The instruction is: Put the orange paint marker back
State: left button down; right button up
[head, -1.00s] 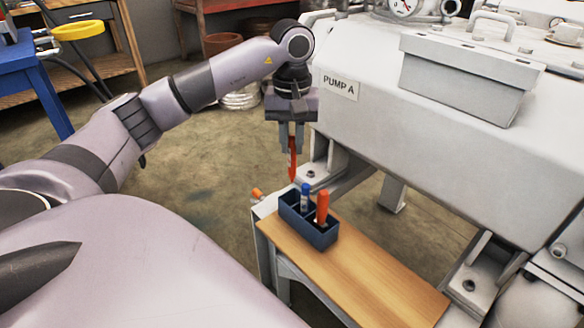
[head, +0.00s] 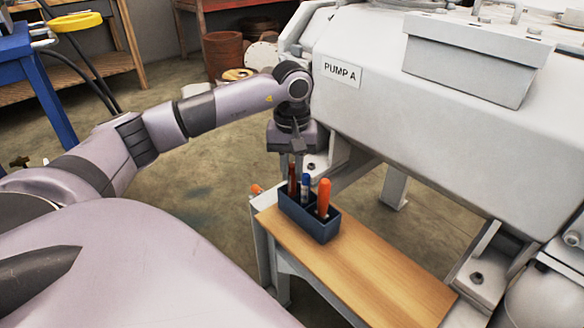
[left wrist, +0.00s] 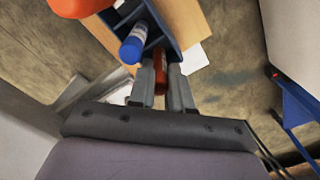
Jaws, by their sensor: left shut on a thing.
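My left gripper (head: 291,170) is shut on a slim red-orange marker (head: 293,182), which looks like the orange paint marker. The marker points down, near upright, at the far-left compartment of the dark blue holder (head: 318,230). Its lower end is hidden by the holder wall, so I cannot tell how deep it sits. In the left wrist view the marker (left wrist: 160,78) shows between the fingers (left wrist: 161,92), at the holder's end (left wrist: 172,45). A blue marker with a white band (head: 305,186) and a thick orange-handled item (head: 323,196) stand in the holder. My right gripper is not in view.
The holder stands at the far left end of a wooden-topped shelf (head: 365,270). A small orange thing (head: 257,189) shows at the shelf's left edge. The grey Pump A housing (head: 440,140) rises close to the right. The shelf's near part is bare.

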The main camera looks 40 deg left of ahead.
pick_arm(q)
jog(key=c, duration=1.1)
grip_release()
jog(key=shift+o, duration=0.2)
jog(key=shift+r, duration=0.1)
